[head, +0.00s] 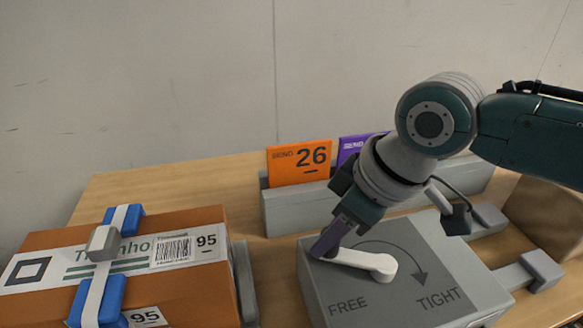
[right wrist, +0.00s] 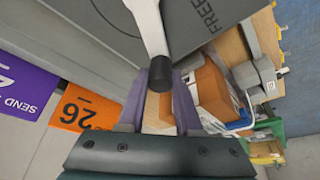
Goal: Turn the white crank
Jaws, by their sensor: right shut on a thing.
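The white crank (head: 368,262) lies on top of a grey box (head: 410,290) marked FREE and TIGHT, with a curved arrow running from the FREE side toward TIGHT. The crank's arm points left, and its hub is at the right end. My right gripper (head: 330,240) is at the crank's left end. In the right wrist view, the crank (right wrist: 148,28) ends in a dark round knob (right wrist: 161,74) between the fingers of my right gripper (right wrist: 168,100), which is shut on it. The fingers partly hide the knob in the head view. My left gripper is not in view.
A brown carton (head: 190,290) with a barcode label and blue-and-white strap clamp stands at the left. An orange card (head: 299,163) marked 26 and a purple card (head: 352,148) stand in a grey holder (head: 290,208) behind. Grey clamp-like parts (head: 530,272) lie right of the box.

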